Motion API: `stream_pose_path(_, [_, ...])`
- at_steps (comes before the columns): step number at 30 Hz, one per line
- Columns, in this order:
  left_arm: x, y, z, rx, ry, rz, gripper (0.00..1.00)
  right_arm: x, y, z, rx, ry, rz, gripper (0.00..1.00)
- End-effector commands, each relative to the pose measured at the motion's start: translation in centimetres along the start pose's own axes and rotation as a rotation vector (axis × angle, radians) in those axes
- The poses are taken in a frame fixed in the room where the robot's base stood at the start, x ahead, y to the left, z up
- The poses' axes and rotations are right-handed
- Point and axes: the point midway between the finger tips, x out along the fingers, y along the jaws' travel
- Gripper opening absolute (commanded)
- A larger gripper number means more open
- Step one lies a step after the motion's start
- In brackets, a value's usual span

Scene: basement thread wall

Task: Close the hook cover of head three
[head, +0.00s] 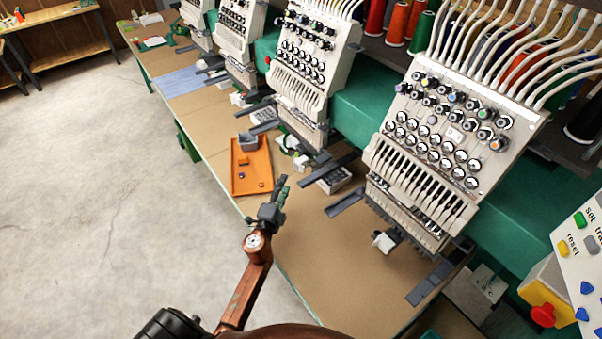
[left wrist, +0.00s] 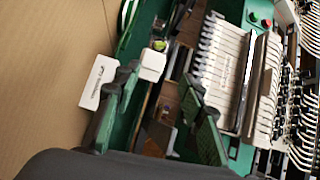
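Several embroidery heads stand in a row in the head view. The third from the far end (head: 305,65), which I take as head three, is a cream unit with knobs and needle bars. White and green parts (head: 292,143) sit low under it. My left gripper (head: 281,188) is in front of and below it, over the table side. In the left wrist view its fingers (left wrist: 158,112) are apart, with nothing held. Beyond them are a white block (left wrist: 152,65) and a white plate (left wrist: 98,82) beside a green arm; the plate looks like the hook cover, swung out, but I cannot be sure. My right gripper is not in view.
The nearest head (head: 440,150) stands right, with dark bars sticking out below. A control panel (head: 580,255) with a red button is at far right. Bare floor lies left.

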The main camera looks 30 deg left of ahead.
Motion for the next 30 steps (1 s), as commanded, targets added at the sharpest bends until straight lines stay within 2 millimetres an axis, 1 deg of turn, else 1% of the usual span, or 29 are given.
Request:
stream_pose_path(1, [0.7, 0.4, -1.1, 0.04, 0.039, 0.002, 0.38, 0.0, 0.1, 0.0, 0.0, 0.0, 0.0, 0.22])
stream_pose_path(3, [1.3, 0.8, -2.2, 0.078, 0.079, 0.006, 0.38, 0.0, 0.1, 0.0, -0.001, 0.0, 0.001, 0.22])
stream_pose_path(6, [2.0, 1.1, -3.0, 0.104, 0.107, 0.008, 0.38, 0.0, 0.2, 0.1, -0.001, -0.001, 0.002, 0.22])
stream_pose_path(8, [2.6, 1.2, -3.2, 0.108, 0.111, 0.01, 0.38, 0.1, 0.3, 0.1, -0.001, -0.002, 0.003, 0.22])
stream_pose_path(18, [7.6, 1.4, -3.6, 0.105, 0.108, 0.009, 0.38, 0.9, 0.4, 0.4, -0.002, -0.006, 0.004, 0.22])
stream_pose_path(21, [8.6, 1.4, -3.7, 0.105, 0.109, 0.01, 0.38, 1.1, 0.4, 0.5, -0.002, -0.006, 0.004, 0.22])
stream_pose_path(24, [9.2, 1.3, -3.8, 0.105, 0.109, 0.009, 0.38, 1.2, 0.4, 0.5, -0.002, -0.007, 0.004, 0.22])
stream_pose_path(30, [9.3, 1.3, -3.8, 0.105, 0.108, 0.009, 0.38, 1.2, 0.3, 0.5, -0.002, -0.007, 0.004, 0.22])
